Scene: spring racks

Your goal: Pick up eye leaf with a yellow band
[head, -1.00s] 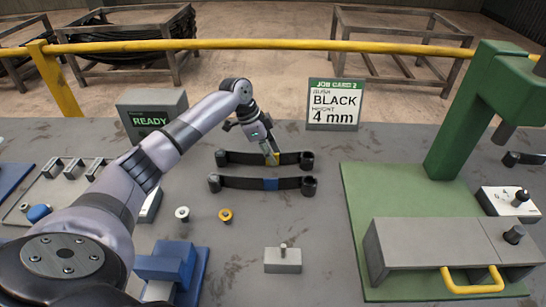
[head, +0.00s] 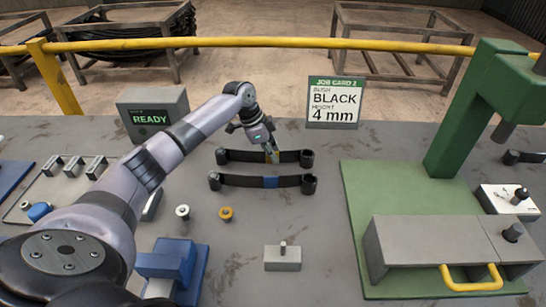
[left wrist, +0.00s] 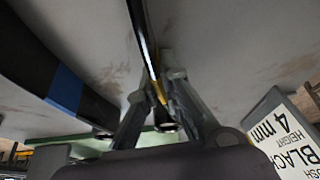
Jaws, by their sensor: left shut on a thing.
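The eye leaf with a yellow band (head: 290,156) is a black bar with rolled eyes at its ends, lying at the back of the two leaves in the head view. My left gripper (head: 272,158) is at its middle, shut on it at the yellow band. In the left wrist view the leaf (left wrist: 142,40) runs edge-on between the fingers (left wrist: 158,105), with a bit of yellow showing. A second eye leaf with a blue band (head: 270,182) lies just in front of it. It also shows in the left wrist view (left wrist: 40,70). My right gripper is not in view.
A job card (head: 334,103) reading BLACK 4 mm stands behind the leaves. A green press (head: 400,200) stands to the right. A white bush (head: 183,211), a yellow bush (head: 226,213) and a grey block with a pin (head: 283,260) are in front.

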